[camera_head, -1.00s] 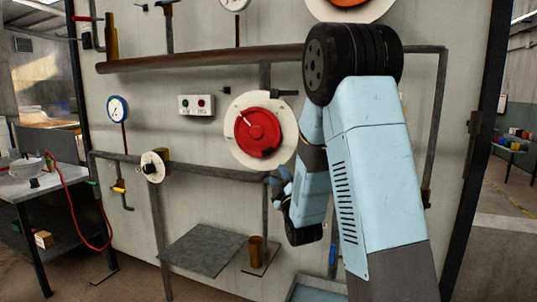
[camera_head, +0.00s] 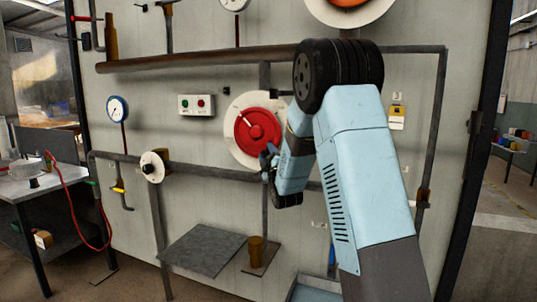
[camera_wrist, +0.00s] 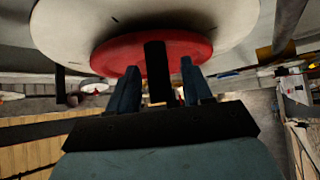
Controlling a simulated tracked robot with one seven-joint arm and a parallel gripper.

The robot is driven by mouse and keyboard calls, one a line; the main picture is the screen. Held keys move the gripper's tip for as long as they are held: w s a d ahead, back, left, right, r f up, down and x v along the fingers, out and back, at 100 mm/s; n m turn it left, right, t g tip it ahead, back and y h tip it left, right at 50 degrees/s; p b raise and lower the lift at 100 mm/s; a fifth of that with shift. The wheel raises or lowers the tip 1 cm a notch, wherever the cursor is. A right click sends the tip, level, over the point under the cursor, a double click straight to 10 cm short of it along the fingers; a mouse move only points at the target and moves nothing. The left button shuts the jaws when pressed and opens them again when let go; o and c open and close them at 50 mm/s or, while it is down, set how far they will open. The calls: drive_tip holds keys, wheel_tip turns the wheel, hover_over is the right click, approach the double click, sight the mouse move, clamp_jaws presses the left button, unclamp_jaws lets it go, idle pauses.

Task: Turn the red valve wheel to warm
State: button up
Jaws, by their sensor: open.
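The red valve wheel (camera_head: 255,130) sits on a white round dial plate (camera_head: 233,120) on the wall panel. A pale pointer mark shows on its upper left. My gripper (camera_head: 268,160) is at the wheel's lower right edge, partly covering it in the head view. In the wrist view, the red wheel (camera_wrist: 190,48) and white plate (camera_wrist: 60,25) fill the top. A dark handle (camera_wrist: 157,72) projects from the wheel. The two blue fingers of my gripper (camera_wrist: 160,85) stand open, one on each side of this handle. I cannot tell whether they touch it.
Horizontal pipes (camera_head: 200,59) run above and below the wheel. A green-and-red button box (camera_head: 196,105) and a blue gauge (camera_head: 118,109) are to the left. A grey shelf (camera_head: 203,250) and a brown cup (camera_head: 256,249) are below. A small white valve dial (camera_head: 152,167) is at lower left.

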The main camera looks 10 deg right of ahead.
drive_tip(key=shift+w+r, duration=0.15)
drive_tip(key=shift+w, duration=0.2)
clamp_jaws()
idle(0.3)
drive_tip(key=shift+d, duration=0.2)
drive_tip(key=shift+a, duration=0.1)
